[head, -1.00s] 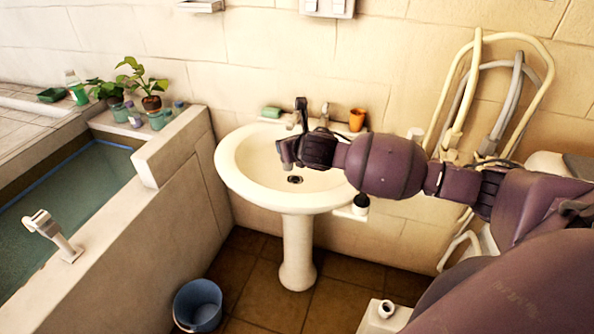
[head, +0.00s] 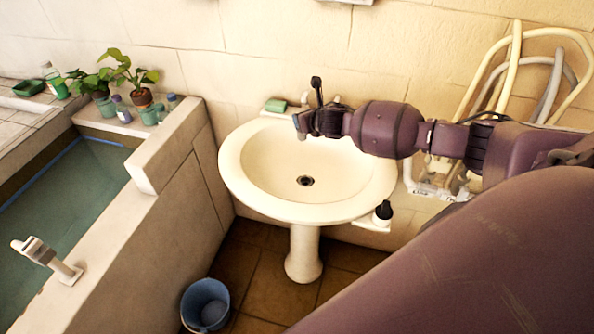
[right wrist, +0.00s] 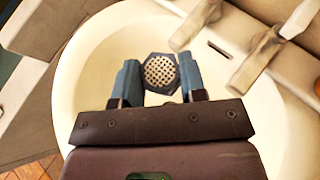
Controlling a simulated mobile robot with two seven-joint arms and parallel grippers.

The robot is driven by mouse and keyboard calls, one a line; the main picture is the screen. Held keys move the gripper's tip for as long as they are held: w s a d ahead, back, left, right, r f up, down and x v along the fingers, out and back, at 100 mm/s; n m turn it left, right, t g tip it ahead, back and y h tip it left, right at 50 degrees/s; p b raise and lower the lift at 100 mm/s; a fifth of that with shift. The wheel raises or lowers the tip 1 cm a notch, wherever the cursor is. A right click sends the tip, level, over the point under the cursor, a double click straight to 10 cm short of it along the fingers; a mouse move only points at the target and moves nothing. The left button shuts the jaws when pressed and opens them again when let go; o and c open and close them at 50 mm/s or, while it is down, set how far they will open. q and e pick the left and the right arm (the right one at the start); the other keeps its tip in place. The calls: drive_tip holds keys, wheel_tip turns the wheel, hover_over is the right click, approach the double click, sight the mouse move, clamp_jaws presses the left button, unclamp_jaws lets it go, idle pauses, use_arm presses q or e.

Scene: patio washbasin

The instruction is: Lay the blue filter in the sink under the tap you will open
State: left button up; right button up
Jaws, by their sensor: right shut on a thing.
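My right gripper (right wrist: 160,80) is shut on the filter (right wrist: 160,72), a small flat six-sided piece with a dark blue-grey rim and a pale perforated middle. In the head view my right gripper (head: 299,125) is over the back of the white sink (head: 235,165), near the wall; the filter cannot be made out there. The drain (head: 305,181) lies in the bowl in front of it. The right wrist view shows two taps, one (right wrist: 200,20) just beyond the filter and another (right wrist: 257,60) to its right. My arm mostly hides them in the head view. My left gripper is not in view.
A green soap (head: 276,105) lies on the sink's back left rim. A dark-topped bottle (head: 382,212) stands at the sink's right. A blue bucket (head: 205,304) is on the floor.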

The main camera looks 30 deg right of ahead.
sight(304, 140)
drive_tip(key=shift+w+f, duration=0.1)
drive_tip(key=shift+w, duration=0.3)
drive_tip(key=f, duration=0.5)
drive_tip(key=shift+s, duration=0.25)
wheel_tip(304, 140, down, 4)
drive_tip(key=shift+r+b, duration=0.15)
drive_tip(key=shift+b, duration=0.85)
drive_tip(key=w+f+b, duration=0.1)
drive_tip(key=f+b, duration=0.1)
drive_tip(key=w+f+b, duration=0.1)
drive_tip(key=f+b, duration=0.1)
drive_tip(key=b, duration=0.1)
drive_tip(key=w+f+b, duration=0.2)
drive_tip(key=b, duration=0.1)
drive_tip(key=shift+d, duration=0.1)
drive_tip(key=shift+b, duration=0.3)
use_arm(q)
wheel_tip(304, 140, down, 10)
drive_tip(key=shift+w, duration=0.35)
use_arm(e)
drive_tip(key=shift+r, duration=0.15)
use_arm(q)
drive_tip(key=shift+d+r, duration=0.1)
